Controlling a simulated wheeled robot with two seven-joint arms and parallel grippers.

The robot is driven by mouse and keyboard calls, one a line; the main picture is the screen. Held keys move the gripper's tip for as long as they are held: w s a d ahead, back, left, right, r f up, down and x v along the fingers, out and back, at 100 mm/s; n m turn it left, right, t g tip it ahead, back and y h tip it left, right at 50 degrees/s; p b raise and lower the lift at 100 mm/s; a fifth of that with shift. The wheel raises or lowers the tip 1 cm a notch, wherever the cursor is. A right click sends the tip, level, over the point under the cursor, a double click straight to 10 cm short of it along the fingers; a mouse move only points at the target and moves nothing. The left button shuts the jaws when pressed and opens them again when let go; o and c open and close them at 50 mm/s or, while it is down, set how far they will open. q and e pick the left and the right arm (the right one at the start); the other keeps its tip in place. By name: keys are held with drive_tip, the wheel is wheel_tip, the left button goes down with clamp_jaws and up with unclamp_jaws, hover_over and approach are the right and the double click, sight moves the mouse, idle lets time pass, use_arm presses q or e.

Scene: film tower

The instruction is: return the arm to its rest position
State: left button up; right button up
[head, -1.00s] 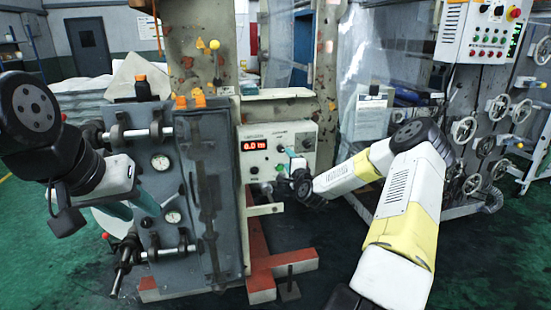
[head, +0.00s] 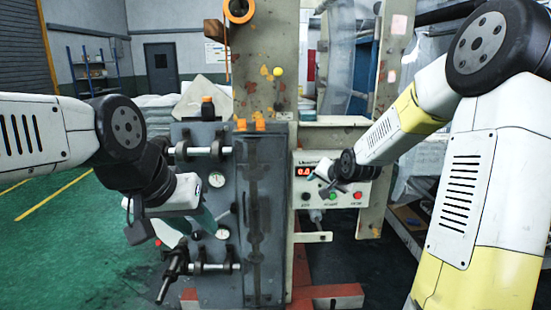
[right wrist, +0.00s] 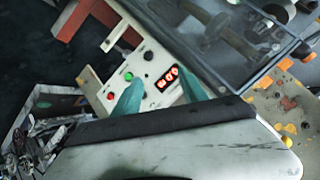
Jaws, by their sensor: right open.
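My right arm (head: 480,180) is white and yellow and rises bent at the right of the head view. Its right gripper (head: 324,188) is small there, in front of the control box (head: 302,202). In the right wrist view the teal fingers of the right gripper (right wrist: 158,80) stand apart with nothing held between them. The box's red display (right wrist: 168,79) shows beyond them. My left gripper (head: 190,225) hangs before the grey machine (head: 265,210) at left. Its teal fingers are partly hidden, and their opening is unclear.
Gauges, bars and a black handle (head: 172,275) stick out of the grey machine near my left gripper. A beige post (head: 377,120) stands right of the control box. A red and white base (head: 330,293) lies below. Green floor (head: 60,240) is open at left.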

drive_tip(key=s+r+n+g, duration=0.1)
drive_tip(key=s+r+n, duration=0.1)
drive_tip(key=s, duration=0.9)
drive_tip(key=s+r+n+g, duration=0.1)
drive_tip(key=s+r+g, duration=0.1)
drive_tip(key=s, duration=0.9)
drive_tip(key=s+r+n+g, duration=0.1)
drive_tip(key=s+r, duration=0.3)
drive_tip(key=s, duration=0.7)
drive_tip(key=shift+s+a+n+g, duration=0.2)
drive_tip(key=shift+s+n+g, duration=0.15)
drive_tip(key=shift+n, duration=0.45)
drive_tip(key=shift+r, duration=0.1)
